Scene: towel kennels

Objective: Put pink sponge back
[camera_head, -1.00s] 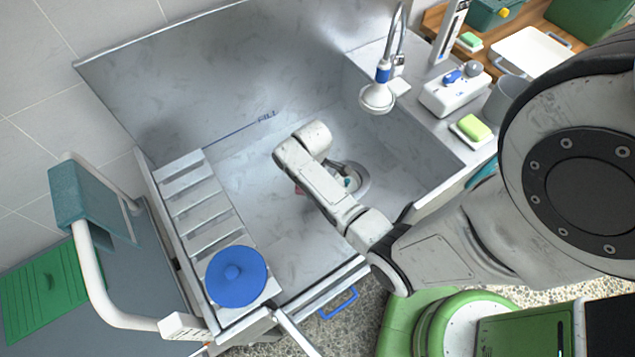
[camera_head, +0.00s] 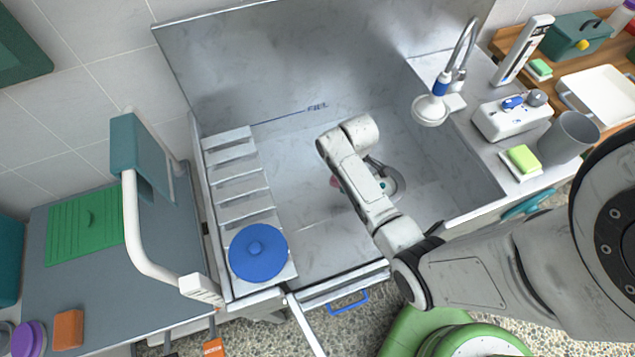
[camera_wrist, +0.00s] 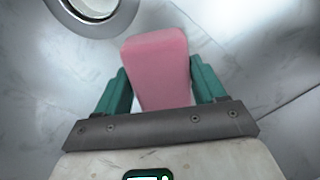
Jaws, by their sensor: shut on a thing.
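The pink sponge (camera_wrist: 158,68) is held between the two teal fingers of my gripper (camera_wrist: 160,88) in the wrist view. My gripper is shut on it. In the head view only a small bit of pink (camera_head: 333,182) shows beside my arm, inside the grey basin (camera_head: 300,205). My arm hides most of the sponge and the gripper there. The round drain (camera_wrist: 98,8) lies at the top left of the wrist view, apart from the sponge.
A slatted rack (camera_head: 240,185) with a blue round lid (camera_head: 258,252) lines the basin's left side. A green-yellow sponge (camera_head: 523,159) sits on the right ledge near a grey cup (camera_head: 568,136). An orange block (camera_head: 68,330) lies on the left counter.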

